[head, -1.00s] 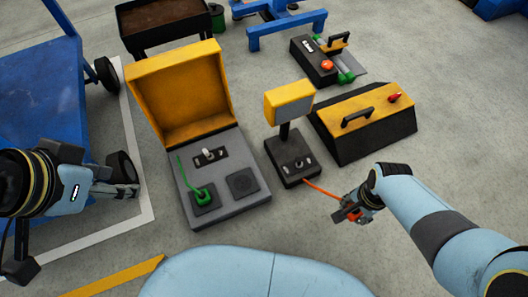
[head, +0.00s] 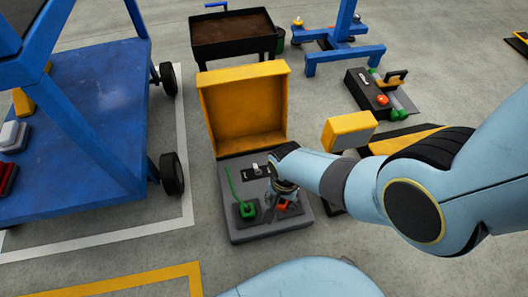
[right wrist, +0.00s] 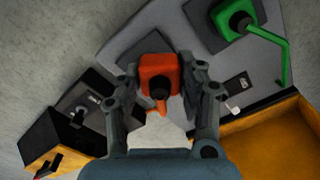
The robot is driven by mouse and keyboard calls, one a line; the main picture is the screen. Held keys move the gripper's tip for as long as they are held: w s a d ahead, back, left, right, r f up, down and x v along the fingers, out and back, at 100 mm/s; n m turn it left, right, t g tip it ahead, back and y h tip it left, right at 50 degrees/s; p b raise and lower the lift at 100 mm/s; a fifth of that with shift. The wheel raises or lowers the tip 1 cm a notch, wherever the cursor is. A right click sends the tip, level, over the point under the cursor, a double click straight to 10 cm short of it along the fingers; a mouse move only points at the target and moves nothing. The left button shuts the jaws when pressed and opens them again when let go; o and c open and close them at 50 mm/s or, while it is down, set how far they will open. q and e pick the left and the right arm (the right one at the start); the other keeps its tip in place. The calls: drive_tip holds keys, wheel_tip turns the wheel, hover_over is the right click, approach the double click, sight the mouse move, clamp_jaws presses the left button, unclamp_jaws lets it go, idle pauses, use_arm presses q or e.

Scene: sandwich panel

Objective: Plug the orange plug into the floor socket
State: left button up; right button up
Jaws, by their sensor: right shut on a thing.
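The orange plug (head: 283,205) is between the fingers of my right gripper (head: 283,195), over the right side of the grey floor socket box (head: 262,228). In the right wrist view the orange plug (right wrist: 158,72) is gripped from both sides by the fingers of my right gripper (right wrist: 160,82). A dark square socket plate (right wrist: 143,45) shows behind it; I cannot tell whether the plug touches or enters it. The green plug (head: 247,209) sits in the left socket, its green cable rising. My left gripper is out of view.
The box's yellow lid (head: 243,108) stands open behind. A black device with a yellow top (head: 349,130) stands to the right, partly hidden by my arm. A blue cart (head: 80,150) is on the left. The floor in front of the box is mostly clear.

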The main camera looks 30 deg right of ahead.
drive_tip(key=shift+a, duration=0.2)
drive_tip(key=shift+w, duration=0.1)
drive_tip(key=m+b, duration=0.1)
drive_tip(key=d+m, duration=0.1)
drive_tip(key=m+b, duration=0.1)
drive_tip(key=shift+w+d+f+m+b, duration=0.15)
drive_tip(key=shift+d+f+m+b, duration=0.15)
drive_tip(key=shift+d+m, duration=0.1)
drive_tip(key=m+b, duration=0.1)
drive_tip(key=d+r+m, duration=0.1)
drive_tip(key=m, duration=0.1)
drive_tip(key=shift+w+m+b, duration=0.15)
drive_tip(key=shift+m+b, duration=0.15)
drive_tip(key=shift+b, duration=0.1)
drive_tip(key=shift+d+r+m, duration=0.2)
drive_tip(key=shift+m, duration=0.5)
drive_tip(key=shift+d+r+m+b, duration=0.2)
drive_tip(key=shift+r+m+b, duration=0.35)
drive_tip(key=shift+m, duration=0.35)
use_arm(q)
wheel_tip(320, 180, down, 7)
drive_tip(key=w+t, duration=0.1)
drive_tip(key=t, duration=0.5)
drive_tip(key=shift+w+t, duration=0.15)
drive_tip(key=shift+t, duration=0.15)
use_arm(e)
drive_tip(key=shift+w, duration=0.1)
